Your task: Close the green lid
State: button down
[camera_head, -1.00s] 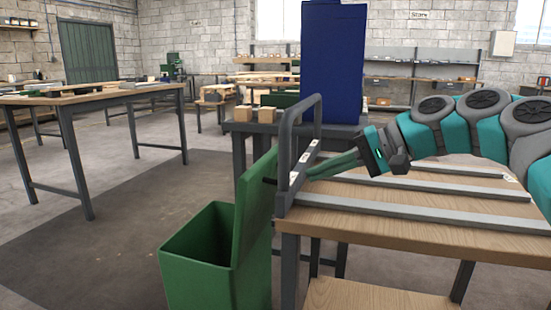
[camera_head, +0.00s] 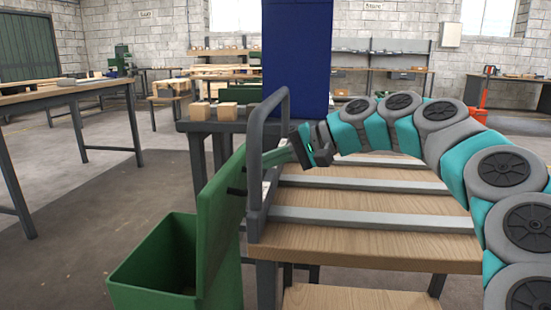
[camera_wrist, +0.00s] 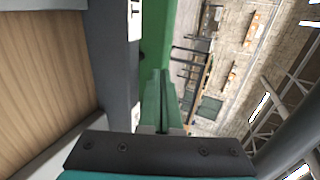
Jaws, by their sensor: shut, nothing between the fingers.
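The green lid (camera_head: 221,215) stands raised, tilted slightly back from upright, at the right side of the open green bin (camera_head: 155,270). Its top edge is beside the grey hoop-shaped frame at the table's end. My gripper (camera_head: 272,160) is shut and empty, with its fingers pointing left through or behind the hoop. The hoop hides part of them in the head view. In the wrist view, the closed fingers (camera_wrist: 160,85) point at a green surface of the lid (camera_wrist: 154,40). I cannot tell whether they touch it.
The grey hoop frame (camera_head: 254,165) rises at the left end of the wooden table (camera_head: 370,241) with metal rails (camera_head: 360,219). A tall blue box (camera_head: 297,60) stands behind it. Another table (camera_head: 60,95) is at the left. The floor left of the bin is clear.

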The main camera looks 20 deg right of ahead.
aim_at(229, 171)
jog(key=shift+x, duration=1.9)
jog(key=shift+r, duration=0.1)
jog(key=shift+w+a+r+p, duration=0.15)
jog(key=shift+a+p, duration=0.15)
jog(key=shift+a, duration=0.05)
jog(key=w+a+p, duration=0.2)
jog(key=w+a, duration=0.1)
jog(key=a, duration=0.2)
jog(key=shift+a+r+p, duration=0.25)
jog(key=shift+r+p, duration=0.05)
jog(key=shift+r, duration=0.15)
jog(key=shift+w, duration=0.1)
